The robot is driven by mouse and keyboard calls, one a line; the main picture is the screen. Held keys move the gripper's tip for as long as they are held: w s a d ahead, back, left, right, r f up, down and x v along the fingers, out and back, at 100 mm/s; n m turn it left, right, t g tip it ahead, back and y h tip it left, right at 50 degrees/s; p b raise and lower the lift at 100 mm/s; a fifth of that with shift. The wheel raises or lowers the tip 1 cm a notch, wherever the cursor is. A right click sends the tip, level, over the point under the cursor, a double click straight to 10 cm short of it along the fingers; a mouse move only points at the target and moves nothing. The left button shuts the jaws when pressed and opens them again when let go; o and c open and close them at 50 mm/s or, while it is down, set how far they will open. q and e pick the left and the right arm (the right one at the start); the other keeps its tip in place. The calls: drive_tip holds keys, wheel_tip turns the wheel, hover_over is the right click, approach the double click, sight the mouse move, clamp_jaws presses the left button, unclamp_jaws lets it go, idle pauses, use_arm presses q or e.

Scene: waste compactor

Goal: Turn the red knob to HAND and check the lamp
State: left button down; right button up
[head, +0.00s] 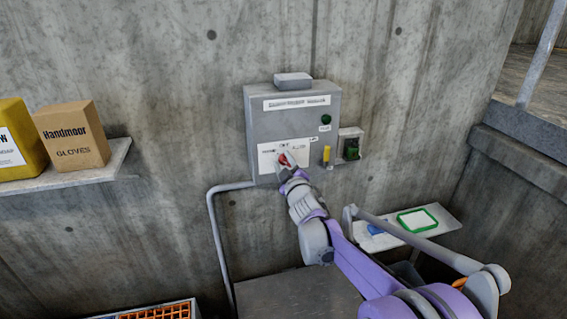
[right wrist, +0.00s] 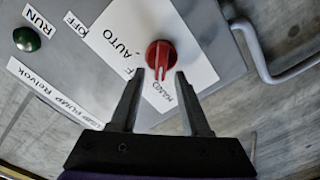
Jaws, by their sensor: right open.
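The red knob (right wrist: 160,57) sits on a white label plate on the grey control box (head: 252,130). In the right wrist view its grip bar points down, roughly toward the HAND label (right wrist: 163,90); its exact setting is hard to tell. My right gripper (right wrist: 161,75) is open, its fingertips on either side of the knob's bar, with no clear contact. In the head view the gripper (head: 284,166) partly covers the knob (head: 283,158). The green lamp (right wrist: 27,39) by the RUN label looks dark; it also shows in the head view (head: 326,119). My left gripper is out of view.
A shelf (head: 100,168) holds a gloves carton (head: 72,135). A green-framed tray (head: 417,220) lies lower right.

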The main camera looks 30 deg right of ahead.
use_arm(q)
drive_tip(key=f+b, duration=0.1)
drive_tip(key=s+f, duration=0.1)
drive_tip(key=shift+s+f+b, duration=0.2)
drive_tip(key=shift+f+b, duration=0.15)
use_arm(e)
drive_tip(key=v, duration=1)
drive_tip(key=shift+s, duration=0.2)
drive_tip(key=shift+a, duration=0.1)
drive_tip(key=s+a+f+m+g+y, duration=0.2)
drive_tip(key=s+a+f+g, duration=0.4)
drive_tip(key=s+f, duration=0.5)
drive_tip(key=s+a+f+m+g+y, duration=0.2)
drive_tip(key=s+a+f+m+g, duration=0.2)
drive_tip(key=s+a+f, duration=0.7)
drive_tip(key=s+g, duration=0.2)
drive_tip(key=s, duration=0.3)
drive_tip(key=shift+s, duration=0.2)
drive_tip(key=shift+w+f, duration=0.1)
